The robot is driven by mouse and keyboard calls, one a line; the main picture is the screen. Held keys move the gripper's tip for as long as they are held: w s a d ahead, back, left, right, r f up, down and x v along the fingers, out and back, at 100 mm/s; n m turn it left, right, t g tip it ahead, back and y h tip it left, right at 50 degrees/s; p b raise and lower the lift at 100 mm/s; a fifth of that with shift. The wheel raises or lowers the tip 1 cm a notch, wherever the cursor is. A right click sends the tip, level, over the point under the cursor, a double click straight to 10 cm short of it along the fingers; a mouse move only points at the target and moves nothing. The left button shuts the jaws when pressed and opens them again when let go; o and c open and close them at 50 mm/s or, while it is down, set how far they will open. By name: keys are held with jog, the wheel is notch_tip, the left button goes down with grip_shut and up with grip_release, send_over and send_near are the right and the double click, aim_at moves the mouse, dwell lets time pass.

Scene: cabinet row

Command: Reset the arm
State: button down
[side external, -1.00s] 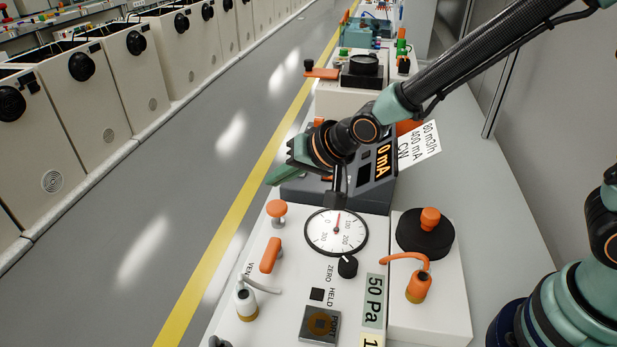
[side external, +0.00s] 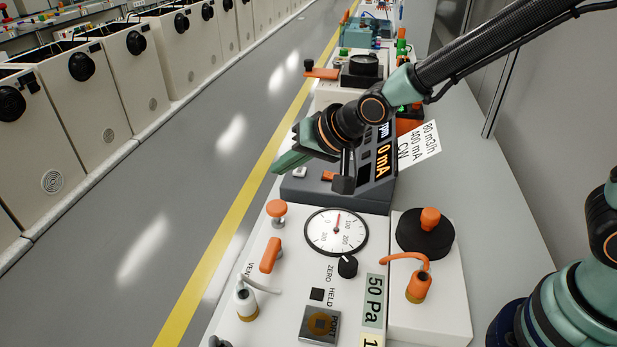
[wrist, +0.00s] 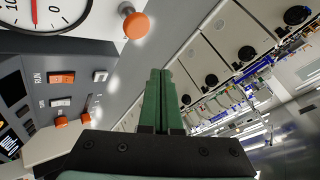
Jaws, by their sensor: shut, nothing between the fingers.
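My gripper (side external: 288,161) is raised above the bench, over the left edge of the dark grey box with the display (side external: 384,158). Its green fingers point left toward the aisle. In the wrist view the fingers (wrist: 161,75) lie together, shut, with nothing between them. My gripper appears apart from the equipment.
The white gauge panel (side external: 230,317) with a round dial (side external: 337,232) and orange knob (side external: 277,208) is in front. Orange and white switches (wrist: 61,78) show in the wrist view. A white box with a black disc (side external: 425,232) stands right. The aisle floor (side external: 170,190) is clear.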

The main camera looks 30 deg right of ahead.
jog(key=s+d+r+n+g+h, duration=0.1)
jog(key=s+d+r, duration=0.3)
jog(key=s+d, duration=0.4)
jog(key=s+d+r+n+g+h, duration=0.1)
jog(key=s+d+r+n+h, duration=0.1)
jog(key=s+d, duration=0.6)
jog(key=d+r+n, duration=0.1)
jog(key=d+r, duration=0.1)
jog(key=d, duration=0.3)
jog(key=shift+g+h, duration=0.3)
jog(key=shift+h, duration=0.1)
jog(key=shift+w+a, duration=0.1)
jog(key=shift+w, duration=0.05)
dwell(1.4)
jog(key=m+t+y, duration=0.3)
jog(key=m+y, duration=0.1)
send_over(280, 209)
notch_tip(280, 209, down, 5)
jog(key=shift+r, duration=0.1)
jog(key=shift+f, duration=4.45)
